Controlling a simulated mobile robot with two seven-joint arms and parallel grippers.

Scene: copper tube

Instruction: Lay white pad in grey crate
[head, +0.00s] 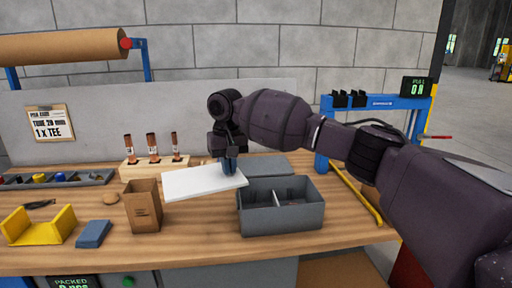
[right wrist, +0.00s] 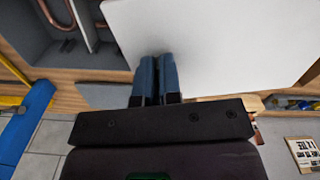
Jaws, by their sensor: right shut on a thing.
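The white pad (head: 198,184) is a flat, thin sheet. My right gripper (head: 230,168) is shut on its right edge and holds it to the left of the grey crate, with its right corner near the crate's left rim. The pad also fills much of the right wrist view (right wrist: 220,40), with my gripper's blue fingers (right wrist: 155,75) at its edge. The open grey crate (head: 282,221) has a divider inside. In the right wrist view the crate (right wrist: 88,62) shows copper tube in it. My left gripper is not in view.
A brown cardboard box (head: 143,208) stands left of the crate. A wooden rack (head: 150,168) with three copper pieces is behind the pad. A flat grey panel (head: 264,165) lies behind the crate. A yellow holder (head: 40,230) and a blue block (head: 94,234) sit at left.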

